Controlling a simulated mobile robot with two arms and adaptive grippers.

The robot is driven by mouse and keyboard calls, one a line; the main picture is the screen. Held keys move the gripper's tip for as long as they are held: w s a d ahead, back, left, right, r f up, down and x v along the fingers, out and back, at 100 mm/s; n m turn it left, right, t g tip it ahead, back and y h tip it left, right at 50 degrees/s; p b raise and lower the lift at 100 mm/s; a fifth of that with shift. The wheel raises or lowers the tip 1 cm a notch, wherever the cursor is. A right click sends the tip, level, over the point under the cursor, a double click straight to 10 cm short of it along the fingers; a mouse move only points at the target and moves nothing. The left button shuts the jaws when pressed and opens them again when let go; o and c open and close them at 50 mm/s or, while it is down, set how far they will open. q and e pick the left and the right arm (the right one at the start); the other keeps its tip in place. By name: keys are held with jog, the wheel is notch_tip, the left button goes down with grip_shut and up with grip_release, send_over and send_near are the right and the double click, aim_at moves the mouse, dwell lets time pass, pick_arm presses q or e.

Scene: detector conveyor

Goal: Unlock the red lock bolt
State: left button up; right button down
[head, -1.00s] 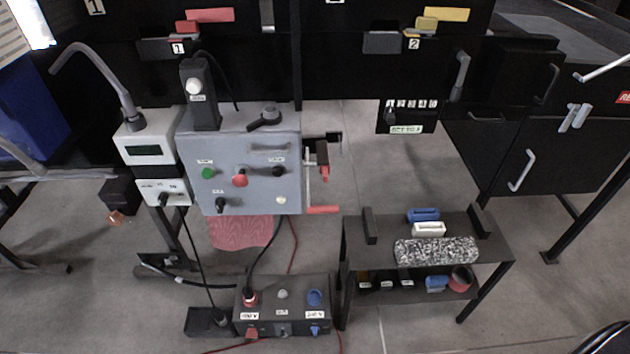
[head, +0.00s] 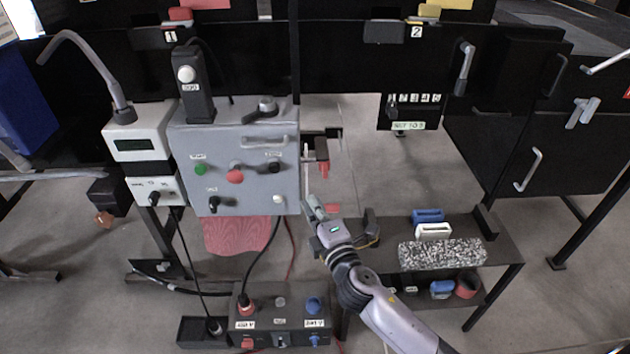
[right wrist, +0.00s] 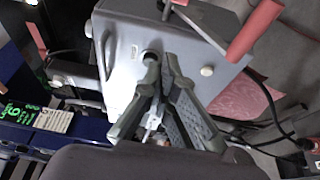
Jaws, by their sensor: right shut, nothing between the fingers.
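A red piece (head: 323,170), which looks like the red lock bolt, hangs under a dark bracket (head: 321,148) just right of the grey control box (head: 237,140). My right gripper (head: 309,201) is below it, beside the box's lower right edge, pointing up, apart from the red piece. A red crank handle (head: 333,208) shows partly behind the gripper. In the right wrist view the fingers (right wrist: 161,58) are shut and empty in front of the grey box (right wrist: 125,50). A red bar (right wrist: 256,28) is at upper right there. My left gripper is not in view.
A dark shelf table (head: 500,250) with blue and white blocks and a speckled slab stands close to my right arm. A power box (head: 280,325) with cables sits on the floor below. Black cabinets line the back.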

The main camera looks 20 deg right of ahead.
jog(key=w, duration=0.9)
jog(key=shift+w+a, duration=0.25)
jog(key=shift+w, duration=0.05)
jog(key=d, duration=0.1)
jog(key=d+p, duration=0.1)
jog(key=d, duration=0.1)
jog(key=shift+s, duration=0.2)
jog(key=shift+s+d, duration=0.2)
jog(key=shift+d, duration=0.25)
jog(key=shift+w+f, duration=0.1)
